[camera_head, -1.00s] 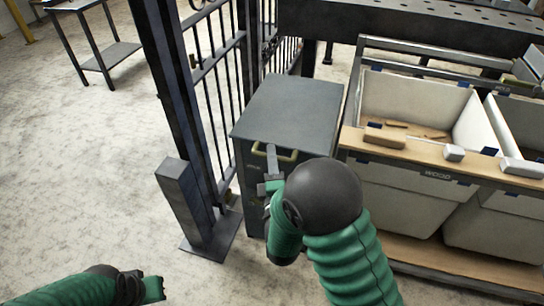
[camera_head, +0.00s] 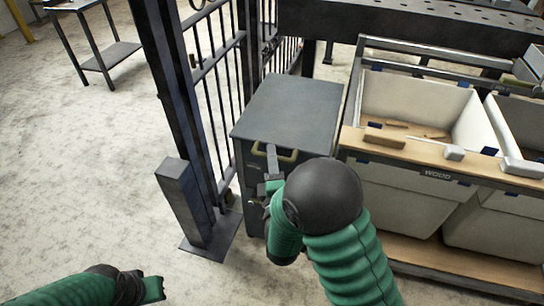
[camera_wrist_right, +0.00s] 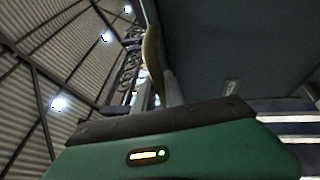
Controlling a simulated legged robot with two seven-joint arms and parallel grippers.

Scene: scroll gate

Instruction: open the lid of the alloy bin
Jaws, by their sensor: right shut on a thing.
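The alloy bin is a grey metal box with a flat lid (camera_head: 290,108), in the middle of the head view; the lid lies flat and closed. A pale yellow handle (camera_head: 289,156) sits on its front near the top edge, and it also shows in the right wrist view (camera_wrist_right: 152,62). My right gripper (camera_head: 272,160) is shut on the handle; my own arm hides the lower front of the bin. My left gripper (camera_head: 152,289) is low at the left, away from the bin; its fingers are too unclear to tell their state.
A dark barred gate (camera_head: 212,90) and a short grey post (camera_head: 184,203) stand just left of the bin. A rack with white bins (camera_head: 400,193) and a wooden front board (camera_head: 420,158) stands close on the right.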

